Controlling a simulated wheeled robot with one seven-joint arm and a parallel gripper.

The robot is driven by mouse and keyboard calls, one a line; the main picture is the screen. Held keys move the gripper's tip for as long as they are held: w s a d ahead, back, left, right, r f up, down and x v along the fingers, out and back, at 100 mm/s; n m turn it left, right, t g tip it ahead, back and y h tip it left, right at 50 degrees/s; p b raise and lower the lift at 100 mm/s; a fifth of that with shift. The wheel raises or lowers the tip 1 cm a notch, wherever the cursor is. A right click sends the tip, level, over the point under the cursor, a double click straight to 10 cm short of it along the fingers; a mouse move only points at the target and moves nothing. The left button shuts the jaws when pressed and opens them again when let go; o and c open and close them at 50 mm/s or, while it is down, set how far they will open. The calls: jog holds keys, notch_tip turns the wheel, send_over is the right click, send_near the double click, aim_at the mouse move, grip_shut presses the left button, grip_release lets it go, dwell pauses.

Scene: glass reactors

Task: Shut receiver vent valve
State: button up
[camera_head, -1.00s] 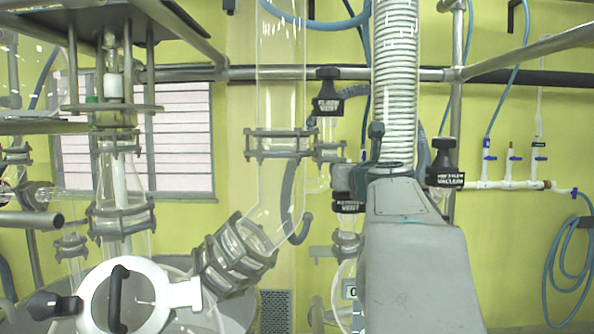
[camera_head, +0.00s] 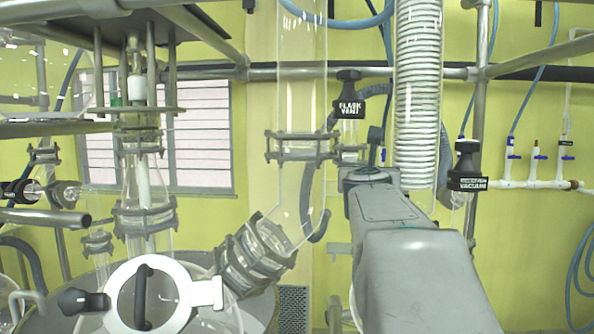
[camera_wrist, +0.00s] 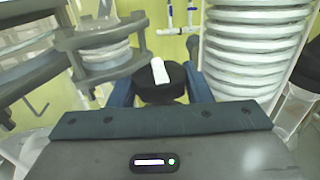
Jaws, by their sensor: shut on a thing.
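The receiver vent valve has a black knob (camera_wrist: 174,76) with a white stripe on its top, seen in the wrist view. My gripper (camera_wrist: 160,82) has one dark blue finger on each side of this knob and is shut on it. In the head view my gripper (camera_head: 376,150) is mostly hidden behind my own grey arm, low between the flask vent valve and the ribbed column. The receiver vent label and the valve body are hidden there by my arm. The knob's exact turn is hard to judge.
The flask vent valve (camera_head: 349,95) stands just left of and above my gripper. The vacuum valve (camera_head: 467,167) is to the right. The ribbed glass column (camera_head: 417,95) rises close by my arm. Clamped glass pipe (camera_head: 300,90) is to the left.

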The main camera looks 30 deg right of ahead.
jog(key=shift+w+m+g+h, duration=0.1)
jog(key=shift+m+g+h, duration=1.9)
jog(key=shift+g, duration=0.4)
jog(key=shift+m+g+h, duration=0.5)
jog(key=shift+m+g, duration=0.3)
jog(key=shift+g, duration=0.3)
jog(key=shift+g, duration=0.3)
jog(key=o, duration=1)
jog(key=shift+a, duration=0.1)
jog(key=b+v, duration=0.4)
jog(key=v, duration=0.9)
jog(key=shift+s+a+f, duration=0.15)
jog(key=shift+s+a, duration=0.15)
